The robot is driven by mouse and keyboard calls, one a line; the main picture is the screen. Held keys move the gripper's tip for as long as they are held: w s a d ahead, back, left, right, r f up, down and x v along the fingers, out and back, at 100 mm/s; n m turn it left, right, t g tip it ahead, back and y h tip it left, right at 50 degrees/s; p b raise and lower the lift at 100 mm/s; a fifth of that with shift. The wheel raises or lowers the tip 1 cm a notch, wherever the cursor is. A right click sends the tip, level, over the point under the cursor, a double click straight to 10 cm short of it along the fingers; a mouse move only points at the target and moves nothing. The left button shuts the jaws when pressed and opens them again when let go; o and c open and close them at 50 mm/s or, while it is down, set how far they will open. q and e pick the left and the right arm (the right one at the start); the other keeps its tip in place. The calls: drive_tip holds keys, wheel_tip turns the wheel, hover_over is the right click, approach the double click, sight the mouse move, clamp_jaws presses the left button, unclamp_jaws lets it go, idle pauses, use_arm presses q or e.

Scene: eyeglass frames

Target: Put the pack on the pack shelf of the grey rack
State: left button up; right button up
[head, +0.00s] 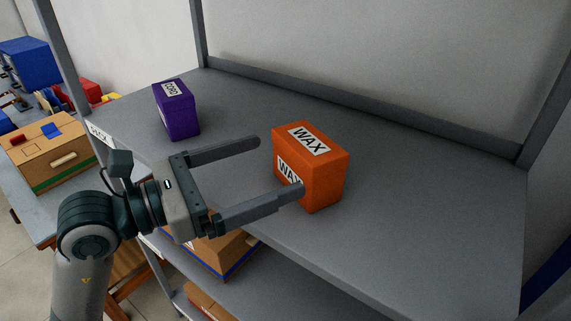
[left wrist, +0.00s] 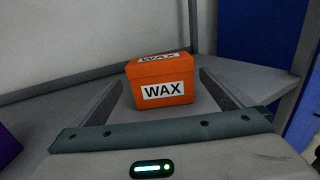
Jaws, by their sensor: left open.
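An orange pack labelled WAX (head: 322,178) stands upright on the grey rack's upper shelf (head: 420,230). It also shows in the left wrist view (left wrist: 160,70), centred beyond and between the two fingers. A purple pack labelled CORD (head: 178,112) stands at the back left of the same shelf. My left gripper (head: 279,165) is open and empty, its fingers pointing at the orange pack. In the head view the nearer fingertip overlaps the pack's lower left side; I cannot tell whether it touches. My right gripper is not in view.
Grey posts and a raised back rail (head: 370,114) bound the shelf. Its right part is bare. A lower shelf holds cardboard boxes (head: 215,250). On the left, a side table carries a cardboard box with a handle (head: 55,150); a blue box (head: 30,62) stands behind.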

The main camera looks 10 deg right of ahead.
use_arm(q)
drive_tip(key=shift+v, duration=0.85)
drive_tip(key=shift+p+v, duration=0.55)
drive_tip(key=shift+v, duration=0.65)
drive_tip(key=shift+s+a+r, duration=0.1)
drive_tip(key=shift+s+a, duration=0.05)
drive_tip(key=shift+a, duration=0.2)
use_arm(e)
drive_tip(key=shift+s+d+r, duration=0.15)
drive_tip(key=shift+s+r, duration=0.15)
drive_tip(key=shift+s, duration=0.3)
